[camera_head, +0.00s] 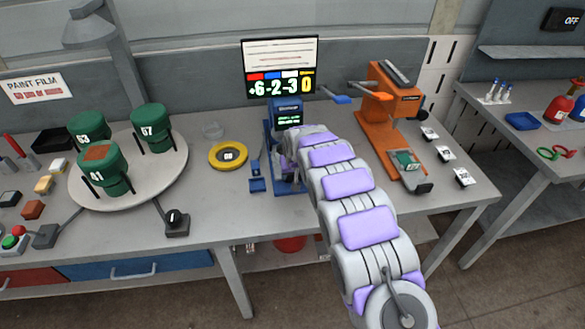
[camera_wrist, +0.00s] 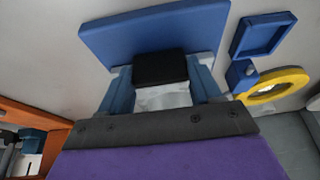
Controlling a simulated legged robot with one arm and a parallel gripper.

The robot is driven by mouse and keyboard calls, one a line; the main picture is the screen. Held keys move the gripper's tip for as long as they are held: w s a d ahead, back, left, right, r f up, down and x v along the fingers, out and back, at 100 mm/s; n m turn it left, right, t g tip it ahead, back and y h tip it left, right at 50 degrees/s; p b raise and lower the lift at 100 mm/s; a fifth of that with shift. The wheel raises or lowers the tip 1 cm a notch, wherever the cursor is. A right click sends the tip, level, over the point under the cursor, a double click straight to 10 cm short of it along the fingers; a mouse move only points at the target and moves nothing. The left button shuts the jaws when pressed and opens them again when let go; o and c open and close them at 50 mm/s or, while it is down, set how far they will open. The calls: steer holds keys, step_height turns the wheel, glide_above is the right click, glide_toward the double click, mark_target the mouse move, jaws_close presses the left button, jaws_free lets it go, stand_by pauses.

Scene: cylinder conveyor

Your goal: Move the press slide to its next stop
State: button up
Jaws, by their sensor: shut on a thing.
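A blue bench device with a small lit display (camera_head: 287,110) stands at the back middle of the grey bench. My gripper (camera_head: 290,142) reaches down at its front right, and my arm hides much of the device. In the wrist view, a black block (camera_wrist: 160,67) lies between two blue side pieces, and my gripper (camera_wrist: 161,88) is shut there, seemingly on this block. A wide blue plate (camera_wrist: 150,30) lies beyond it. An orange machine with lever arms (camera_head: 378,110) stands to the right, with a green piece (camera_head: 406,160) on its base. I cannot tell which part is the press slide.
A yellow ring (camera_head: 228,156) lies left of the blue device. A screen (camera_head: 280,67) above the device reads +6-2-3 0. A black knob box (camera_head: 177,222) sits near the front edge.

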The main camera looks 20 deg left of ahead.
steer(key=s+d+p, duration=0.1)
steer(key=s+d, duration=0.1)
steer(key=s, duration=0.1)
steer(key=s+d, duration=0.2)
steer(key=s, duration=0.1)
steer(key=s+d+p, duration=0.1)
steer(key=s+d, duration=0.1)
steer(key=s, duration=0.1)
steer(key=shift+s+p, duration=0.3)
steer(key=shift+s+d+f, duration=0.1)
steer(key=shift+s+d, duration=0.1)
steer(key=shift+s, duration=0.25)
steer(key=o, duration=1.1)
steer(key=shift+c, duration=0.2)
steer(key=o, duration=0.3)
steer(key=shift+s+d, duration=0.1)
steer(key=shift+s, duration=0.1)
steer(key=shift+o, duration=0.8)
steer(key=shift+w, duration=0.1)
